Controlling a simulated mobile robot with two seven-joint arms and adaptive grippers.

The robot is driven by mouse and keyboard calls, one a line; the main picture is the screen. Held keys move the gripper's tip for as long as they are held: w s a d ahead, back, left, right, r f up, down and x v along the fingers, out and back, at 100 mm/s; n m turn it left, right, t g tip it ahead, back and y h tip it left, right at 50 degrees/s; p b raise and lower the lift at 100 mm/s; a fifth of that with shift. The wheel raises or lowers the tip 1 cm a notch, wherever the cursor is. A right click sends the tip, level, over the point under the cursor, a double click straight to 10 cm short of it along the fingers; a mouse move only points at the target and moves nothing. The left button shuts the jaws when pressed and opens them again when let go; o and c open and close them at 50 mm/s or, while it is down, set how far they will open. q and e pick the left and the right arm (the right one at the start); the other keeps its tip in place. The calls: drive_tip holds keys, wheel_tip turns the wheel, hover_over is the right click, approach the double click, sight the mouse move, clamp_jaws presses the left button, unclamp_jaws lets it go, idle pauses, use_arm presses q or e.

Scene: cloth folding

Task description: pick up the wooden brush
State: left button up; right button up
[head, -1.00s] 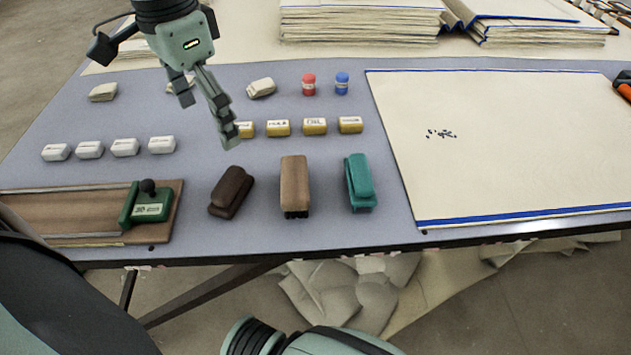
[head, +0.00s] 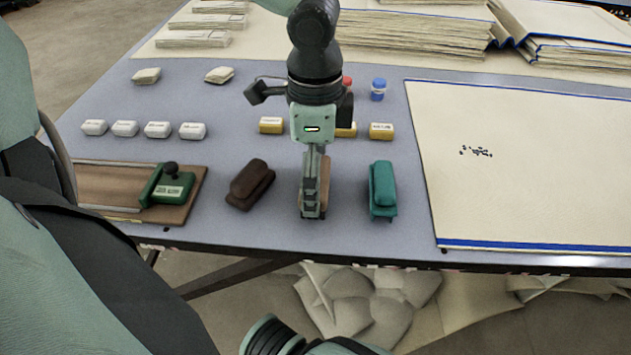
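The wooden brush (head: 326,190), tan on top with dark bristles below, lies near the front edge of the table (head: 215,225), between the dark brown brush (head: 250,184) and the teal brush (head: 382,188). My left gripper (head: 311,205) points down directly over the wooden brush and hides most of it; only strips of tan show beside the fingers. The fingers are seen edge-on, one in front of the other, so their opening and any contact with the brush cannot be told. My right gripper is out of view.
White blocks (head: 158,130), yellow blocks (head: 271,125) and a blue jar (head: 378,89) stand behind. A large cream panel (head: 530,170) lies at right.

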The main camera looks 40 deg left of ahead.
use_arm(q)
drive_tip(key=shift+f, duration=0.55)
drive_tip(key=c, duration=1)
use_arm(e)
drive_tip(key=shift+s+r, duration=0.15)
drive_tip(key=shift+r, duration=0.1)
use_arm(q)
drive_tip(key=shift+o, duration=0.2)
